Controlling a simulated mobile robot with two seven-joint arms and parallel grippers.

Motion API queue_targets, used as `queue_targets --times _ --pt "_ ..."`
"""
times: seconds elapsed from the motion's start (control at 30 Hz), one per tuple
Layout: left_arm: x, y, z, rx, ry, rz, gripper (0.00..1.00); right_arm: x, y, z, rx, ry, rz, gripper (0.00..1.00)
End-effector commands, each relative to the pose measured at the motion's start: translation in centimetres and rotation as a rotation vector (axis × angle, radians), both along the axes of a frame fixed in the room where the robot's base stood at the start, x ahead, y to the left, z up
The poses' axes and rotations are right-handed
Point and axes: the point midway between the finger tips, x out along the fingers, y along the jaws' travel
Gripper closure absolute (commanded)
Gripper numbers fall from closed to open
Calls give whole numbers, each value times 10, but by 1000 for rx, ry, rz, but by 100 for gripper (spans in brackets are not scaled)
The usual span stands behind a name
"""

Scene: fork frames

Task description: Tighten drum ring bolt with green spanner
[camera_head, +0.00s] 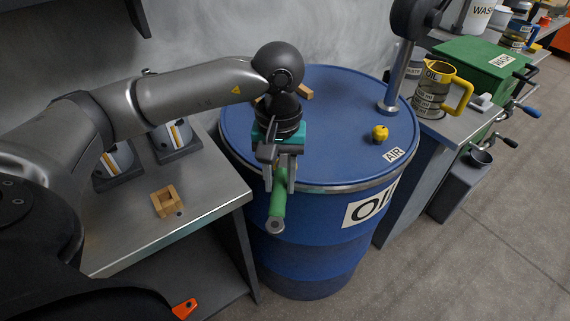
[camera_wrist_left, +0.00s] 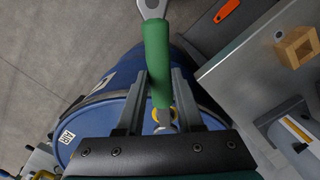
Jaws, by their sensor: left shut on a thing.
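My left gripper (camera_head: 281,176) is shut on the green spanner (camera_head: 278,200), in front of the drum's near left rim. The spanner's grey end (camera_head: 274,226) points down and toward the camera, against the drum's blue side in the picture. In the left wrist view the green handle (camera_wrist_left: 157,60) lies between the fingers, its grey head (camera_wrist_left: 152,8) at the top edge. The blue drum (camera_head: 340,215) has a grey ring (camera_head: 350,187) around its lid. I cannot make out the ring's bolt. My right gripper is not in view.
A grey bench (camera_head: 200,195) with a wooden block (camera_head: 165,201) stands left of the drum. A yellow bung (camera_head: 380,132) and a grey post (camera_head: 393,85) are on the lid. An oil jug (camera_head: 432,90) and green box (camera_head: 480,62) stand right. Front floor is clear.

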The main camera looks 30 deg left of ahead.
Motion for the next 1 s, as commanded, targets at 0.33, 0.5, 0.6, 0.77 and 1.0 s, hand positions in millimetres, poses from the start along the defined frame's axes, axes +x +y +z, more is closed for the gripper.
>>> queue_targets --times 0.33,0.5,0.6,0.77,1.0 --pt "0 0 9 0 -1 0 100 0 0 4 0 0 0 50" --pt "1 0 21 -2 -3 0 100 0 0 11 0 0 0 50" --pt "1 0 29 0 -4 0 100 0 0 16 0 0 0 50" --pt "0 0 42 0 -2 0 100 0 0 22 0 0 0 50" --pt "0 0 46 0 -1 0 100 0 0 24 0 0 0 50"
